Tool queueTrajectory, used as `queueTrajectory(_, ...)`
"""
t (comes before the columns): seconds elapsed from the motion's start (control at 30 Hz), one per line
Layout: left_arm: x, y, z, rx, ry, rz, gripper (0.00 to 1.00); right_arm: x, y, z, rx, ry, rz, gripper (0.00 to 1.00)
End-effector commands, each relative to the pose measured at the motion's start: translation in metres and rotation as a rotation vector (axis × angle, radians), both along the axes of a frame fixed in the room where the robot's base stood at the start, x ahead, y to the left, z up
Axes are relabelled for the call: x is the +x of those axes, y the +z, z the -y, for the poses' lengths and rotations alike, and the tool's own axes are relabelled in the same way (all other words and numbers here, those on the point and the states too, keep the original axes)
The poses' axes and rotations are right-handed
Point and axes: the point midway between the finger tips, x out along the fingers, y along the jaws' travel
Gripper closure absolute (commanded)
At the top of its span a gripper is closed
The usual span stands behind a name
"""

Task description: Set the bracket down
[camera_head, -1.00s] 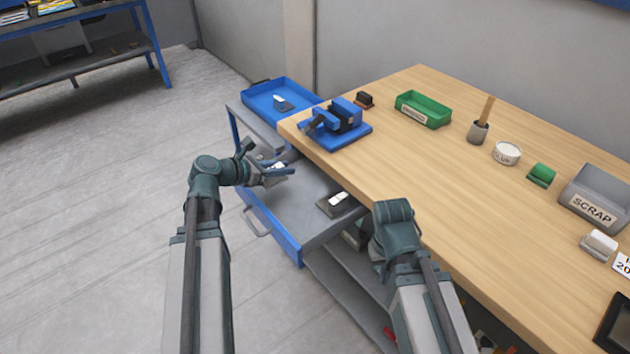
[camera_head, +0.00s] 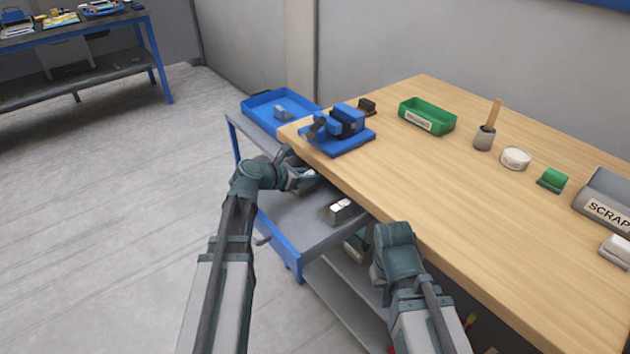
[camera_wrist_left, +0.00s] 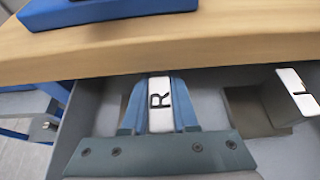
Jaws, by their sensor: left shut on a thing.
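My left gripper (camera_head: 308,182) is shut on a bracket, whose white face marked R (camera_wrist_left: 160,103) shows between the blue fingers in the left wrist view. The held bracket is over the grey drawer (camera_head: 295,218), close to the bench edge. Its underside is hidden, so I cannot tell whether it touches the drawer floor. A second bracket with a white face marked L (camera_wrist_left: 293,97) stands in the drawer, to the right of the gripper and apart from it. It also shows in the head view (camera_head: 340,208). My right arm is by the bench front; its gripper is hidden.
The wooden bench (camera_head: 450,180) overhangs the drawer's far side. A blue fixture (camera_head: 340,135) stands on its near left corner. A blue tray (camera_head: 257,119) with a grey part lies behind the drawer. A green bin (camera_head: 428,117) stands further back on the bench.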

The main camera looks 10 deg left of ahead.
Motion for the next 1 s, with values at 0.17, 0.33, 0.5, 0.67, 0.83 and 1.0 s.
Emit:
queueTrajectory(0.17, 0.0040, -0.0049, 0.0029, -0.001, 0.001, 0.001, 1.00, 0.0000, -0.0052, 0.0000, 0.000, 0.000, 0.000, 1.00)
queueTrajectory(0.33, 0.0037, -0.0056, 0.0028, -0.001, 0.001, 0.001, 1.00, -0.0001, -0.0058, 0.0000, 0.000, 0.000, 0.000, 1.00)
queueTrajectory(0.5, 0.0035, -0.0079, 0.0026, 0.000, 0.001, 0.000, 0.62, 0.0000, -0.0080, -0.0001, 0.000, 0.000, 0.000, 1.00)
queueTrajectory(0.67, 0.0035, -0.0079, 0.0026, 0.000, 0.001, 0.000, 0.43, 0.0000, -0.0080, -0.0001, 0.000, 0.000, 0.000, 1.00)
queueTrajectory(0.83, 0.0035, -0.0079, 0.0026, 0.000, 0.001, 0.000, 0.43, 0.0000, -0.0079, 0.0000, 0.000, 0.000, 0.000, 1.00)
queueTrajectory(1.0, 0.0015, -0.0015, 0.0013, 0.000, 0.002, 0.000, 0.43, 0.0000, -0.0015, -0.0001, 0.000, 0.000, 0.000, 1.00)
